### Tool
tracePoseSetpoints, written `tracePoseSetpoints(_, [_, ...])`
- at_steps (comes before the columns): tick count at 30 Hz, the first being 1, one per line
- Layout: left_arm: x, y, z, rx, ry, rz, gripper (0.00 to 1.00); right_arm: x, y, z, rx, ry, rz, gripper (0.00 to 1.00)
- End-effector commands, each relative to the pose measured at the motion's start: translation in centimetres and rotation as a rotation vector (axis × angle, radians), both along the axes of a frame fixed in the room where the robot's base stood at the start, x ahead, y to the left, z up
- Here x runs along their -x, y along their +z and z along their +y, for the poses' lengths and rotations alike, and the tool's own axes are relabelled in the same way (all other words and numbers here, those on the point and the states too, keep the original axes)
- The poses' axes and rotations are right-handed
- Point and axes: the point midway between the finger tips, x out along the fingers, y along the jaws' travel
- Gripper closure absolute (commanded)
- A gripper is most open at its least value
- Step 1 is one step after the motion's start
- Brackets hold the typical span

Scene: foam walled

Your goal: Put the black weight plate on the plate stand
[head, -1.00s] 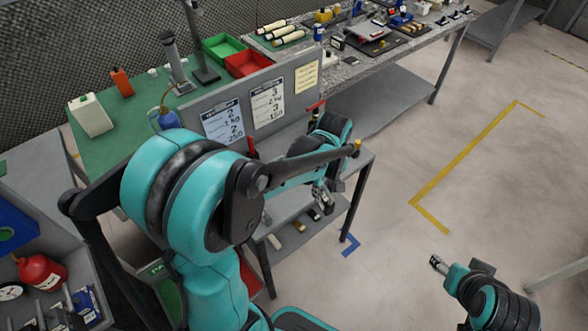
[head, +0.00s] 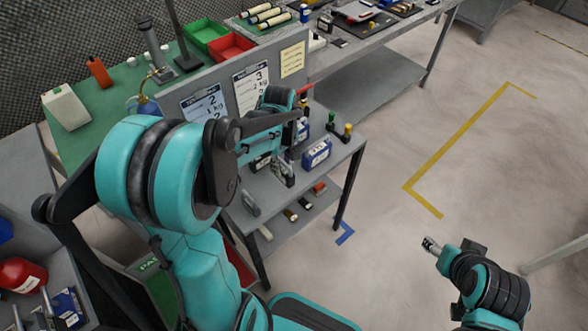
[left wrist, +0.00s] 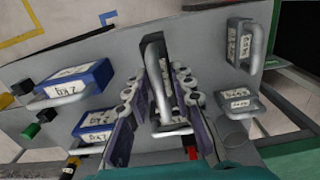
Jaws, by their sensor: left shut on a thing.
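My left gripper (head: 284,172) is over the grey bench. In the left wrist view, its two fingers (left wrist: 157,85) close on the grey handle (left wrist: 156,75) of a dark, slim piece, which appears to be the black weight plate (left wrist: 172,72). The fingers hide part of it. I cannot tell whether it touches the bench. No plate stand can be made out for certain. My right gripper (head: 432,245) is small in the head view, out over the floor; its jaw gap is unclear.
Blue handled weights (head: 316,153) (left wrist: 75,85) stand on the grey bench top (left wrist: 115,45). Grey handled blocks (left wrist: 240,42) stand on the other side of the gripper. Posts with coloured tops (head: 347,131) stand near the bench end. A panel with paper sheets (head: 251,82) rises behind.

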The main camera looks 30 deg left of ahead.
Motion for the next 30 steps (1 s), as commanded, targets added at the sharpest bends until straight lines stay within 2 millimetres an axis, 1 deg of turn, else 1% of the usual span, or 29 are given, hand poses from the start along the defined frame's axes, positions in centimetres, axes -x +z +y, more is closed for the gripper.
tracePoseSetpoints(5, [-0.1,-0.6,0.5,0.000,-0.002,0.000,1.00,0.0,-0.3,0.0,0.000,0.000,0.000,0.43])
tracePoseSetpoints(8, [-0.1,-1.7,0.5,0.000,-0.002,0.000,1.00,0.0,-0.9,0.0,0.000,0.000,0.000,0.43])
tracePoseSetpoints(12, [-0.1,-3.8,0.5,0.000,-0.002,0.000,1.00,0.0,-1.9,0.0,0.000,0.000,0.000,0.43])
tracePoseSetpoints(14, [-0.1,-4.3,0.4,0.000,-0.002,0.000,1.00,0.0,-2.1,0.0,0.000,0.000,0.000,0.43])
tracePoseSetpoints(22, [-0.1,-4.2,0.4,0.000,-0.002,0.000,1.00,0.0,-2.0,0.0,0.000,0.000,0.000,0.43])
tracePoseSetpoints(26, [-0.1,-4.6,0.4,0.000,-0.001,0.000,1.00,0.0,-2.3,0.0,0.000,0.000,0.000,0.43])
tracePoseSetpoints(27, [-0.1,-4.6,0.4,0.000,-0.001,0.000,0.69,0.0,-2.2,0.0,0.000,0.000,0.000,0.43])
tracePoseSetpoints(28, [-0.1,-4.6,0.4,0.000,-0.001,0.000,0.61,0.0,-2.2,0.0,0.000,0.000,0.000,0.43])
tracePoseSetpoints(29, [-0.1,-4.5,0.4,0.000,-0.001,0.000,0.56,0.0,-2.2,0.0,0.000,0.000,0.000,0.43])
tracePoseSetpoints(30, [-0.1,-4.5,0.4,0.000,-0.001,0.000,0.56,0.0,-2.2,0.0,0.000,0.000,0.000,0.43])
